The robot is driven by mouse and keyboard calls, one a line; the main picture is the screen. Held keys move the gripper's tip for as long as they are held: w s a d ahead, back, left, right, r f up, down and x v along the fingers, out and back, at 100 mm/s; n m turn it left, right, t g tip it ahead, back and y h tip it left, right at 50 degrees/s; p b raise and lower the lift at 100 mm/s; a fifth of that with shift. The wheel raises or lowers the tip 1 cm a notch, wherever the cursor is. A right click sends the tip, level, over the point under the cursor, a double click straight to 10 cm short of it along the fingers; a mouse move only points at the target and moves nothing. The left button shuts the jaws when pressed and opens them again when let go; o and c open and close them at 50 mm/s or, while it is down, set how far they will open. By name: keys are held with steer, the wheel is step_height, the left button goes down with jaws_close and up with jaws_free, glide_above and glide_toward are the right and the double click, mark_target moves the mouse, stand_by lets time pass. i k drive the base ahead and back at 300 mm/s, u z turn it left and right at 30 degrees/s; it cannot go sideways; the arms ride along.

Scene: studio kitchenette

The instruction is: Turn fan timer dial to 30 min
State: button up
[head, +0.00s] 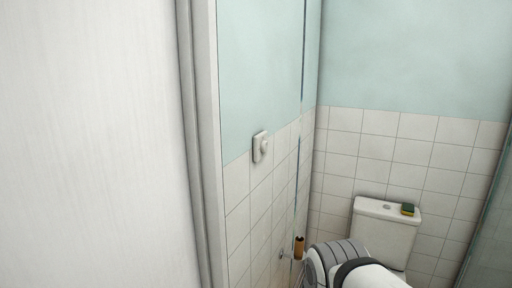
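The fan timer dial (264,145) is a small, round, off-white knob on a pale wall plate (257,149). It is mounted on the left wall, where the blue-green paint meets the white tiles. I see it from a steep side angle, and no markings or pointer can be made out, so its setting cannot be read. My arm shows at the bottom right, below and to the right of the dial and apart from it. My gripper cannot be made out in the head view.
A white door or panel (90,140) and its frame (204,140) fill the left side. A toilet cistern (384,232) with a yellow-green sponge (407,209) stands at the back right. A brown roll (299,247) on a holder sits low on the left wall. The space before the dial looks clear.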

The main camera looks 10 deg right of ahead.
mark_target(265, 146)
steer(key=u, duration=1.7)
steer(key=k, duration=0.6)
steer(key=z, duration=1.1)
steer(key=i, duration=1)
